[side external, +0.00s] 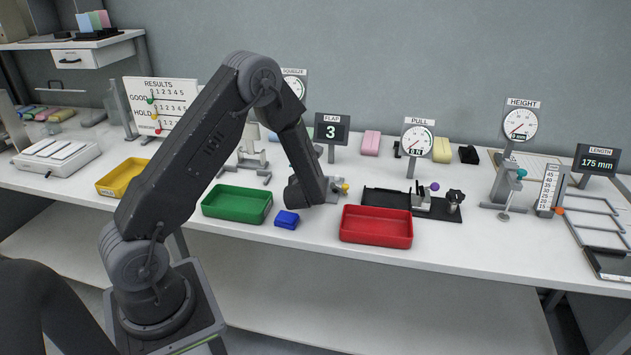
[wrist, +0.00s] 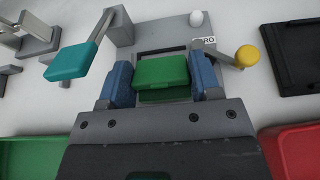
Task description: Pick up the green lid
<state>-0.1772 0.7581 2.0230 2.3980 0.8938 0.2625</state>
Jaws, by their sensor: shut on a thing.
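The green lid (wrist: 161,70) shows in the wrist view as a small block with rounded edges. It sits between the two blue fingers of my gripper (wrist: 163,80), which is shut on it. A green front face shows just below its top. Behind and around it is a grey fixture (wrist: 150,35) with a dark recess; I cannot tell whether the lid touches it. In the side view my gripper (side external: 328,188) is low over the bench between the green and red trays, and my arm hides the lid there.
A green tray (side external: 237,219) is left of my gripper and a red tray (side external: 376,240) right. A blue block (side external: 287,219) lies between them. A teal paddle (wrist: 70,62) and yellow knob (wrist: 247,56) flank the fixture. A black tray (side external: 384,198) stands behind the red tray.

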